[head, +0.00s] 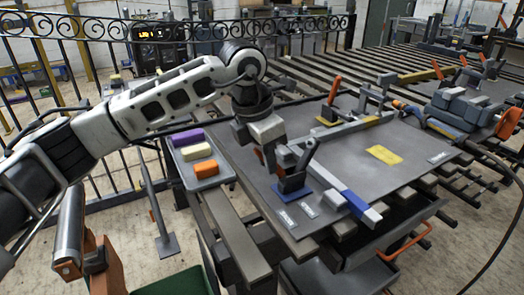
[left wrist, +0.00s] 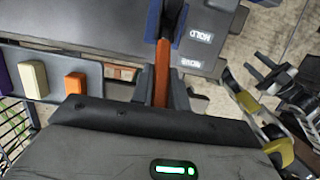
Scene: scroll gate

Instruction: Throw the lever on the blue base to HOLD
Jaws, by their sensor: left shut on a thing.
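The blue base (head: 287,192) sits on the near left part of the grey table panel, and it also shows at the top of the left wrist view (left wrist: 178,14). The lever shows in the left wrist view as an orange bar (left wrist: 162,72) running from the base down to my jaws. Beside it are the label HOLD (left wrist: 201,36) and a second label (left wrist: 191,62) that seems to read MOVE. My left gripper (head: 272,160) is at the lever, shut on it; the gripper hides part of the lever. Which label the lever points to is unclear.
A grey tray (head: 223,172) with purple, cream and orange blocks is left of the panel. A blue-and-silver bar (head: 358,205) lies right of the base. Other orange-handled clamps (head: 333,92) and a yellow label (head: 384,155) are farther back. A black scroll fence (head: 100,100) stands behind.

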